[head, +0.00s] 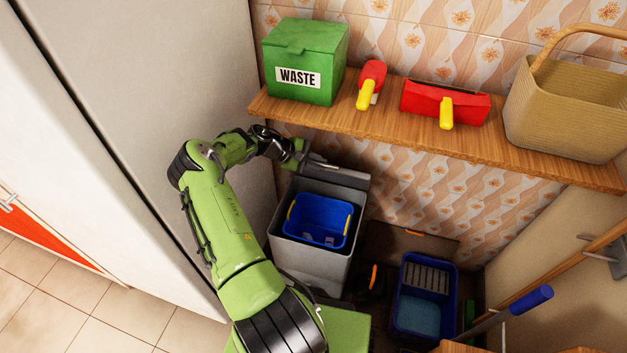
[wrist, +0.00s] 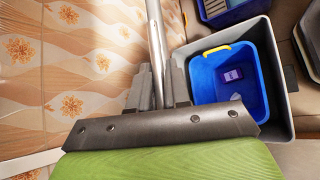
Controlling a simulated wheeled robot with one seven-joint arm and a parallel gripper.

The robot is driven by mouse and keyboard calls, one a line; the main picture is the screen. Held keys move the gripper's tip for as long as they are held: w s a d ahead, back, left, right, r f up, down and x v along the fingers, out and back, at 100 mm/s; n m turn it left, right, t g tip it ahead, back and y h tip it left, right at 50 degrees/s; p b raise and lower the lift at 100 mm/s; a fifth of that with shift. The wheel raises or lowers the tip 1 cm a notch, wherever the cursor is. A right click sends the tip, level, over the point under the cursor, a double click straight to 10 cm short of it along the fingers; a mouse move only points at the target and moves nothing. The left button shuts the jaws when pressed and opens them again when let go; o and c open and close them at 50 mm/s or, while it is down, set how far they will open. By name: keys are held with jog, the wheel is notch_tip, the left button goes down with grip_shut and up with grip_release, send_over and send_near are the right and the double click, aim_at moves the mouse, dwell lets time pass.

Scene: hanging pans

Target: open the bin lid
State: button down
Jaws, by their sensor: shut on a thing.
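The grey bin (head: 308,262) stands below the wooden shelf with its top open. Its grey lid (head: 343,177) is raised at the back, near the wall. A blue bucket (head: 318,222) with yellow handles sits inside the bin and also shows in the wrist view (wrist: 228,80). My gripper (head: 313,160) is at the left end of the lid. In the wrist view my gripper (wrist: 160,88) is shut on the lid's edge (wrist: 155,35), which appears as a narrow silver-grey strip between the fingers.
The wooden shelf (head: 430,128) above holds a green WASTE box (head: 300,85), red-and-yellow tools and a basket (head: 567,105). A white cabinet side (head: 150,100) stands close on the left. A blue tub (head: 423,300) and a blue-handled pole (head: 525,302) are at the right.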

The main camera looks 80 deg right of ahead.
jog(key=shift+d+r+b, duration=0.2)
jog(key=shift+d+r, duration=0.1)
jog(key=shift+d, duration=0.3)
jog(key=shift+d+r+b, duration=0.15)
jog(key=shift+d+r, duration=0.15)
jog(key=shift+d, duration=0.25)
jog(key=c, duration=1.2)
grip_release()
jog(key=shift+a, duration=0.1)
